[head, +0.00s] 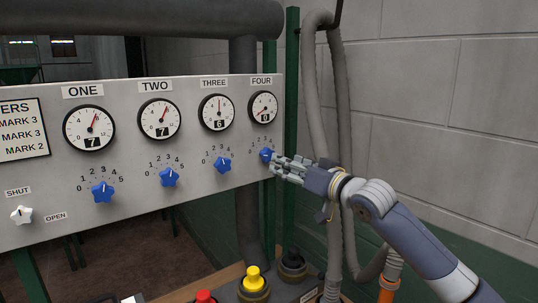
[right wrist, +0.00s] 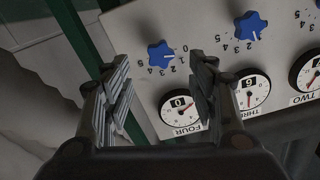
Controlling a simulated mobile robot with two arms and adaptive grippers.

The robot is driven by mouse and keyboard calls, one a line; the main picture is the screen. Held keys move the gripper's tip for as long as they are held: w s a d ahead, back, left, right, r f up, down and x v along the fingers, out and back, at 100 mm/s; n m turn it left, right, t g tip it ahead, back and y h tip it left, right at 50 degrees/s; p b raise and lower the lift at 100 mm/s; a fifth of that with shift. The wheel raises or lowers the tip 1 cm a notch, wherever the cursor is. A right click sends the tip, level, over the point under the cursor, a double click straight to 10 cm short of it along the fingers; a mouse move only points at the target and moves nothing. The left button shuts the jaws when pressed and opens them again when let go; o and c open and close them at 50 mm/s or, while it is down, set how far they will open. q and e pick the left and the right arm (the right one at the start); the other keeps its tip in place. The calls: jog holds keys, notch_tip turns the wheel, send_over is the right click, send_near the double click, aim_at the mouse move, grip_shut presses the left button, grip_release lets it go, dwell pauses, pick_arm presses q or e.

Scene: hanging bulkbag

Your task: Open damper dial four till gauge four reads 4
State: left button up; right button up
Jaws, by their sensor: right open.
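Dial four (head: 266,155) is a blue star-shaped knob under gauge four (head: 263,107) at the panel's right end. Gauge four shows 0 in its window, clearest in the right wrist view (right wrist: 181,109). My right gripper (head: 276,162) is close to dial four, its fingertips partly overlapping it in the head view. In the right wrist view, the gripper (right wrist: 160,75) is open and dial four (right wrist: 160,53) shows upside down between and beyond the fingers. Its white mark seems to point near the low numbers. Contact cannot be told. My left gripper is not in view.
Dial three (head: 222,165), dial two (head: 169,178) and dial one (head: 103,192) sit left on the panel. A white shut/open knob (head: 22,215) is at far left. A grey hose (head: 312,110) hangs right of the panel. Push buttons, one yellow (head: 253,279), stand below.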

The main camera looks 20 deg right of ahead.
aim_at(269, 157)
jog(key=p+x, duration=0.1)
jog(key=x, duration=0.3)
jog(key=shift+w+a+r, duration=0.15)
jog(key=shift+w+a, duration=0.05)
jog(key=shift+w, duration=0.15)
jog(key=shift+p+x, duration=0.65)
jog(key=shift+x, duration=0.9)
jog(key=shift+w+f, duration=0.1)
jog(key=shift+f, duration=0.15)
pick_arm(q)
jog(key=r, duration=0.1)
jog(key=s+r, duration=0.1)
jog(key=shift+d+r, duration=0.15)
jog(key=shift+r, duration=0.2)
pick_arm(e)
jog(key=c, duration=1.1)
